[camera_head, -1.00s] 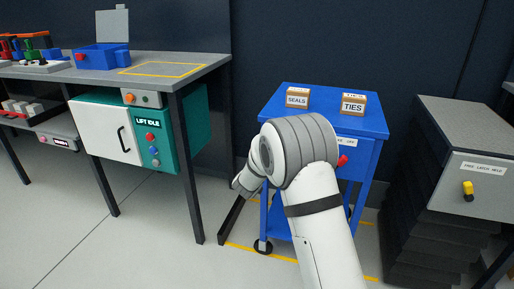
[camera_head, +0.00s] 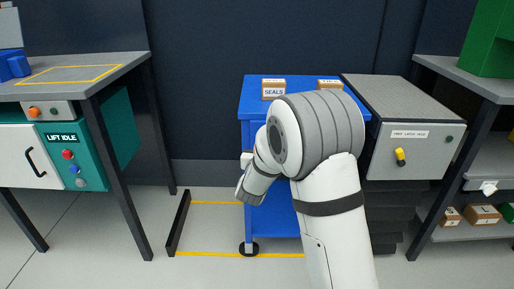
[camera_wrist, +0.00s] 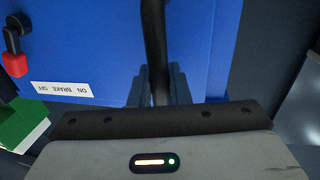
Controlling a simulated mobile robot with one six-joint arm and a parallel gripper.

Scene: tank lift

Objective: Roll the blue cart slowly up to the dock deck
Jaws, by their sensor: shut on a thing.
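The blue cart (camera_head: 257,95) stands upright on the floor in the head view, its right side mostly behind my arm. Its top right meets the dock deck (camera_head: 375,90), a grey-topped unit on black bellows, in the picture; I cannot tell whether they touch. My gripper (camera_wrist: 158,88) is shut on the cart's black handle bar (camera_wrist: 154,35) in the wrist view; my arm hides this in the head view. A red brake lever (camera_wrist: 14,62) sits on the cart beside a brake label (camera_wrist: 62,90). The deck front has a yellow latch knob (camera_head: 400,157).
Yellow floor lines (camera_head: 205,254) and a black floor bar (camera_head: 178,223) lie left of the cart. A bench (camera_head: 125,64) with a teal lift cabinet (camera_head: 90,172) stands left. A shelf (camera_head: 455,70) with a green box (camera_head: 490,40) stands right. Two cartons, SEALS (camera_head: 273,90) and another, sit on the cart.

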